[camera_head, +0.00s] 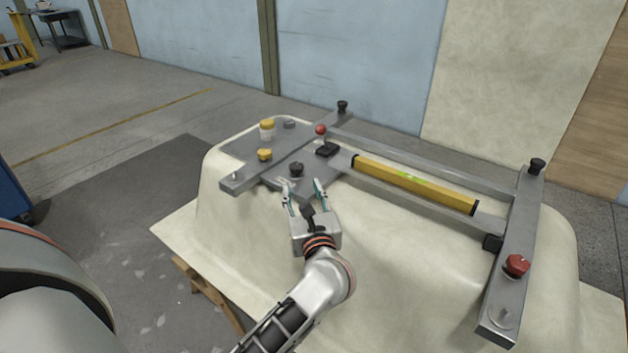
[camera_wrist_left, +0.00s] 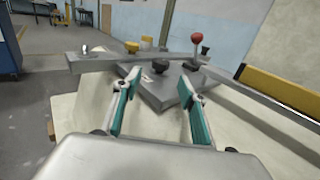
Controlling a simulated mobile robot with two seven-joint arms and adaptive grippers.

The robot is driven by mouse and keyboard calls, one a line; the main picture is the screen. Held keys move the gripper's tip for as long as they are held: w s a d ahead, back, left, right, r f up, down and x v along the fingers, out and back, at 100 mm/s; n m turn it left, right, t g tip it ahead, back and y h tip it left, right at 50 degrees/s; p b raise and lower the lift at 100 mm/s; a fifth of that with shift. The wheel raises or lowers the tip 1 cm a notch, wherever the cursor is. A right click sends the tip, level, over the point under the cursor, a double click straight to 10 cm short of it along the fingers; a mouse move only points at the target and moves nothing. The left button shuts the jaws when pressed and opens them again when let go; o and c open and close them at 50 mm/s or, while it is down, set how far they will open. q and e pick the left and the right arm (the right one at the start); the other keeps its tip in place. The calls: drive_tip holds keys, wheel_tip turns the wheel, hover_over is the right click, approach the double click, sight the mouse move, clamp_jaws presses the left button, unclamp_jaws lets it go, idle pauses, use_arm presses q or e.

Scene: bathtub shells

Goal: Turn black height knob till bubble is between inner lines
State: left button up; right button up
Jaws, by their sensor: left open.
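A black knob (camera_head: 296,169) stands upright on the grey plate at the left end of the metal frame. It also shows in the left wrist view (camera_wrist_left: 160,66), beyond and between my fingertips. My left gripper (camera_head: 303,184) is open and empty, its two teal-padded fingers pointing at this knob, with no contact visible. A yellow spirit level (camera_head: 436,189) lies along the frame to the right. Its green vial (camera_head: 407,177) shows, but the bubble and inner lines are too small to read. Other black knobs stand at the back (camera_head: 342,107) and far right (camera_head: 536,166).
The frame rests on a cream bathtub shell (camera_head: 385,265). A red knob (camera_head: 516,264) is on the right bar. Open floor lies to the left.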

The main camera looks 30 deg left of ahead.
sight(297, 171)
use_arm(q)
drive_tip(key=shift+w+a, duration=0.2)
drive_tip(key=shift+w, duration=0.1)
drive_tip(key=shift+x, duration=3.55)
drive_tip(key=c, duration=1.1)
